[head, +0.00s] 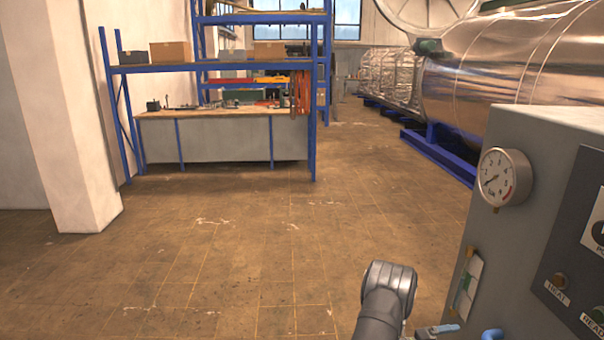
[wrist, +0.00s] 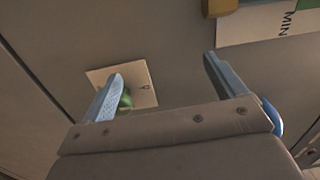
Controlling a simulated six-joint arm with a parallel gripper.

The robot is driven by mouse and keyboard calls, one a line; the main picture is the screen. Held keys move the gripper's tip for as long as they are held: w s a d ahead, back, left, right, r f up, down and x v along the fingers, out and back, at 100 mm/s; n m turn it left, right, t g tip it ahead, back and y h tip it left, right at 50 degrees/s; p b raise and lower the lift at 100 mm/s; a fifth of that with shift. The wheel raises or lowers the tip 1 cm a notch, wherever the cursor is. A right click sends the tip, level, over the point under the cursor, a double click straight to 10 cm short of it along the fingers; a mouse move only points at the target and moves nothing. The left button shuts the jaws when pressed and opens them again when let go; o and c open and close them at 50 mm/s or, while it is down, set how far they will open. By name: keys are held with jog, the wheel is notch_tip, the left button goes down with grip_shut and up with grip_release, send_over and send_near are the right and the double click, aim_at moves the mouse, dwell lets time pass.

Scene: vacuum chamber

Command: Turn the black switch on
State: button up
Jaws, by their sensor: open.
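I cannot make out a black switch in either view. The grey control cabinet (head: 540,150) stands at the right of the head view, with a dark panel (head: 570,240) carrying lamps and labels. My gripper (wrist: 161,68) is open and empty in the wrist view, with its two blue fingers apart in front of a grey surface. Its left finger overlaps a pale plate (wrist: 141,84) and partly hides a round green part (wrist: 125,100) on it. In the head view, only bits of my gripper (head: 465,332) show at the bottom edge, beside the cabinet.
A round gauge (head: 504,178) juts from the cabinet. In the wrist view, a pale label (wrist: 265,24) reading "MIN" is at the upper right. Blue shelving (head: 215,68) stands at the back left, and a large metal cylinder (head: 510,65) is behind the cabinet. The floor (head: 250,240) is clear.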

jog(key=c, duration=0.6)
notch_tip(320, 180, up, 19)
jog(key=n+g, duration=0.1)
jog(key=n, duration=0.2)
jog(key=shift+a+f, duration=0.1)
jog(key=shift+f, duration=0.1)
jog(key=s+a+r+n, duration=0.2)
jog(key=r, duration=0.6)
jog(key=s+a+r+n, duration=0.1)
jog(key=s+r+n, duration=0.15)
jog(key=r, duration=0.55)
jog(key=s+a+r+n, duration=0.2)
jog(key=s+a+r, duration=0.1)
jog(key=s+r, duration=0.3)
jog(key=s+a+r+n, duration=0.2)
jog(key=s+a+r, duration=0.15)
jog(key=r, duration=0.45)
jog(key=n, duration=0.5)
send_near(602, 233)
jog(key=d, duration=1)
jog(key=shift+d+r, duration=0.15)
jog(key=shift+d, duration=0.25)
jog(key=c, duration=0.9)
